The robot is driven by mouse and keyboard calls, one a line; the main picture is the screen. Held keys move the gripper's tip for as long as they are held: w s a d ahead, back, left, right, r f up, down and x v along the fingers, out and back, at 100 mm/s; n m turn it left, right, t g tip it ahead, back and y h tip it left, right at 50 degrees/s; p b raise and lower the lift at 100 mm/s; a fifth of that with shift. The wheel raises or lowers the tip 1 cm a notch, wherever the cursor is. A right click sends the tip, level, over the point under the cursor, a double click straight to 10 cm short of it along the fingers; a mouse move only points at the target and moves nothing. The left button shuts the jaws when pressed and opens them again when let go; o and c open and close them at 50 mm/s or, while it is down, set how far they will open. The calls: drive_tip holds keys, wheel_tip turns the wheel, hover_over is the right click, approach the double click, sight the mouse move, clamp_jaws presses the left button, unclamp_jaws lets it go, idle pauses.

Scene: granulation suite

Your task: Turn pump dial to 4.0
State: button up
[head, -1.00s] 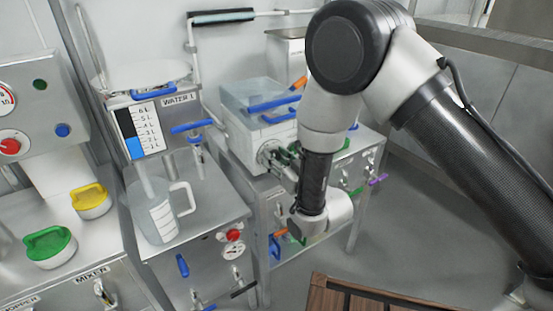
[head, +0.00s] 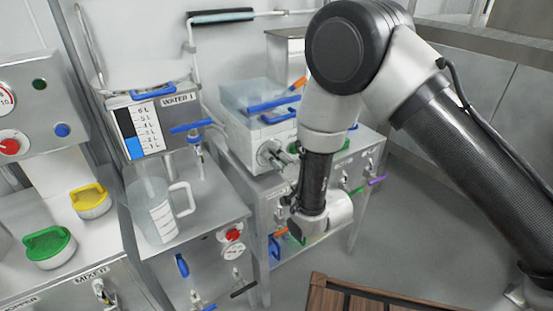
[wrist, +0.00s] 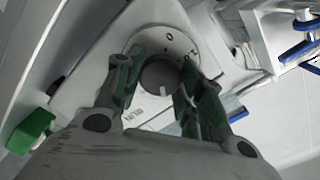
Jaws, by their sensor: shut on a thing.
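The pump dial (wrist: 160,77) is a round grey knob on a white plate with printed marks, on the front of the white pump box. A pale pointer line shows on its lower edge in the wrist view; I cannot read the number it points at. My gripper (wrist: 158,84) has its green-padded fingers on either side of the knob and is shut on it. In the head view the dial plate (head: 268,154) is partly hidden by my gripper (head: 282,158), which reaches it from the right.
The pump box (head: 246,143) stands on a steel bench, with blue and orange handles on top. To its left are the WATER 1 station (head: 150,125), a clear jug (head: 155,213), and yellow (head: 91,202) and green (head: 50,246) lids. Open floor lies to the right.

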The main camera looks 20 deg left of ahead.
drive_tip(key=m, duration=0.4)
drive_tip(key=shift+m, duration=0.3)
drive_tip(key=shift+f+m, duration=0.1)
drive_tip(key=shift+m, duration=1.9)
drive_tip(key=o, duration=1)
drive_tip(key=v, duration=0.7)
drive_tip(key=shift+s+d, duration=0.15)
drive_tip(key=shift+d, duration=0.05)
